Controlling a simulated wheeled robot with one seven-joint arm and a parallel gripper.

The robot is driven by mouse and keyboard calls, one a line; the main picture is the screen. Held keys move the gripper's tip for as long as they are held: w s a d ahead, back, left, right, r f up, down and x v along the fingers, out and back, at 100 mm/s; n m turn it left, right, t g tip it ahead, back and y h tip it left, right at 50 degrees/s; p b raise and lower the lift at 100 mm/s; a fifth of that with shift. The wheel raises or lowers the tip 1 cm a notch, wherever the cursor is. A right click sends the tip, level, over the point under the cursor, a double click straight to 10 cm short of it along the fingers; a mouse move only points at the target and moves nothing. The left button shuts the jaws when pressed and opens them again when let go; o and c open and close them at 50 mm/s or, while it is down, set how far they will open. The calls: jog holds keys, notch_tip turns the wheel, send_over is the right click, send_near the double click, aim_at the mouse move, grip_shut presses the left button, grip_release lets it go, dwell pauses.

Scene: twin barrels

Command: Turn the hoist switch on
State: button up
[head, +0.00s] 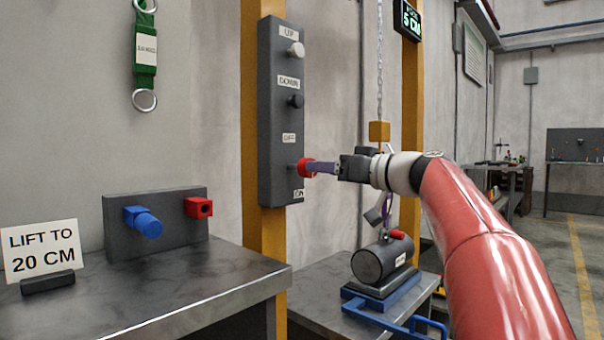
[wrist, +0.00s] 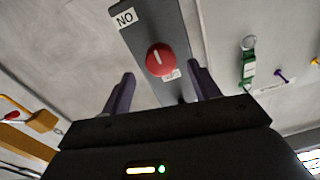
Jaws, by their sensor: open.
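The hoist switch is a red round knob (head: 305,167) low on the grey control panel (head: 281,112), above the ON label (head: 299,193). In the wrist view the red knob (wrist: 160,60) has a short white mark on its face, but its setting is not clear. The ON label (wrist: 125,17) shows upside down there, and a second label is partly hidden by the knob. My gripper (head: 318,168) is at the knob, pointing at the panel. In the wrist view my gripper (wrist: 160,75) is open, one purple finger on each side of the knob, with visible gaps.
A white UP button (head: 296,50) and a dark DOWN button (head: 296,101) sit above the knob. A dark cylindrical load (head: 382,261) rests below the hoist chain (head: 380,60). A display (head: 408,18) reads 5 CM. A sign (head: 40,250) reads LIFT TO 20 CM.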

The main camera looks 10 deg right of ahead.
aim_at(304, 168)
jog(key=p+x, duration=0.1)
jog(key=x, duration=0.6)
jog(key=shift+p, duration=0.3)
jog(key=c, duration=1)
jog(key=shift+o, duration=0.2)
